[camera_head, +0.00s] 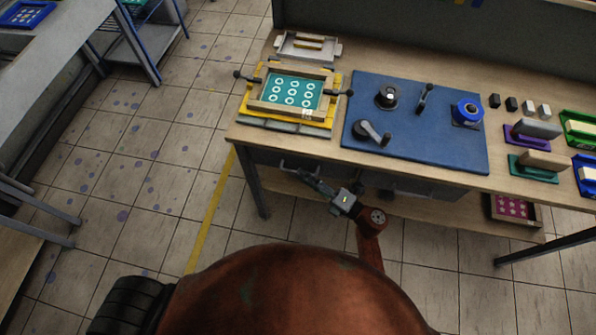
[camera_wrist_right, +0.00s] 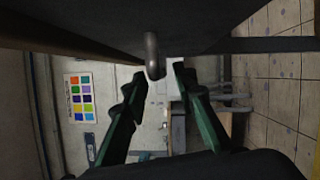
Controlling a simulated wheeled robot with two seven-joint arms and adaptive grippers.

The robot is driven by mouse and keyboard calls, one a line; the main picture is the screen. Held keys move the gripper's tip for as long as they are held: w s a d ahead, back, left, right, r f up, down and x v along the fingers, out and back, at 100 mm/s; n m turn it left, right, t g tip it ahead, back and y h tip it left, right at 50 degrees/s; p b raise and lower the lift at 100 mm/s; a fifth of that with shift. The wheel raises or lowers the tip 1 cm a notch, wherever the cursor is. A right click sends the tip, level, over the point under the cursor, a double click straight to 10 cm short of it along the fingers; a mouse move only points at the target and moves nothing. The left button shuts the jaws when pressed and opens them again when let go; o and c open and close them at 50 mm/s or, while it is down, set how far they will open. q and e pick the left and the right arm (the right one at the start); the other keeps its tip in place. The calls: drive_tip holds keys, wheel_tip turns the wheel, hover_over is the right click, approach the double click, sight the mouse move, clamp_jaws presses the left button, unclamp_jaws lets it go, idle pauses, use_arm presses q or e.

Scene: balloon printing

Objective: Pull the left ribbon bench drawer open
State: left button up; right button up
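The left ribbon bench drawer (camera_head: 266,158) has a dark front under the left part of the wooden bench top. Its grey bar handle (camera_head: 291,166) sticks out from the front. In the right wrist view the handle (camera_wrist_right: 153,55) lies between the tips of two dark green fingers. My right gripper (camera_head: 311,178) is at the drawer's front, coming from below right. In its wrist view the gripper (camera_wrist_right: 160,76) is open, with gaps beside the handle. I cannot tell whether either finger touches it. The drawer appears shut. My left gripper is not in view.
A second drawer (camera_head: 425,190) is under the bench to the right. The bench top (camera_head: 340,147) carries a printing frame (camera_head: 291,91) and a blue mat (camera_head: 430,150) with tools. A box (camera_head: 513,208) sits on the lower shelf. The tiled floor (camera_head: 150,180) left of the bench is clear.

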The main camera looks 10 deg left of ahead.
drive_tip(key=shift+x, duration=1.55)
drive_tip(key=shift+c, duration=0.3)
clamp_jaws()
